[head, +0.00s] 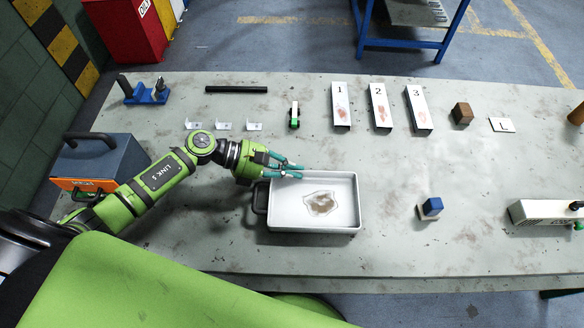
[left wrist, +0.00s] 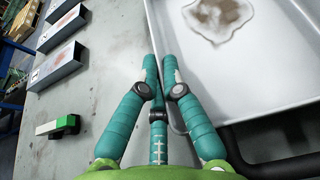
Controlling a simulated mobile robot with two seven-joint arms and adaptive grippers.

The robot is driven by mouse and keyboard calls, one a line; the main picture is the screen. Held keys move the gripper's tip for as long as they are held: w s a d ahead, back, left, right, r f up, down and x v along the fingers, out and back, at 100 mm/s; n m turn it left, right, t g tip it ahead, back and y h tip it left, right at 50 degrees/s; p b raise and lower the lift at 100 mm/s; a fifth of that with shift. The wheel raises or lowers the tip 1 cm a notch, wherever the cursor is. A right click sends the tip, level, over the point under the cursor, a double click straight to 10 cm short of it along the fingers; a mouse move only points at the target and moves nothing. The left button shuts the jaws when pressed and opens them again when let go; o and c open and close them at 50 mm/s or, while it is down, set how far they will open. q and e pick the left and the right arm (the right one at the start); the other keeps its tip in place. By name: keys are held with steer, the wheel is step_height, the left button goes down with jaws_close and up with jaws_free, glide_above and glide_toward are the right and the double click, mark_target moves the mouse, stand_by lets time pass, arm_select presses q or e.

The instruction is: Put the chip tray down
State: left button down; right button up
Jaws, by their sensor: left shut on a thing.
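The chip tray (head: 330,231) is a white shallow rectangular tray with a black handle at its left end and a brownish stain on its floor. It is level in the middle of the bench; I cannot tell whether it touches the top. My left gripper (head: 299,171) is shut on the tray's far wall near the left corner. In the left wrist view, the teal fingers (left wrist: 162,70) close on the wall of the tray (left wrist: 262,62), with the handle at lower right. The fingers hide the gripped spot. My right gripper is not in view.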

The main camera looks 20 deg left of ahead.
arm_select(q)
steer(key=shift+f, duration=0.3)
steer(key=shift+f, duration=0.15)
steer(key=c, duration=1.7)
jaws_free()
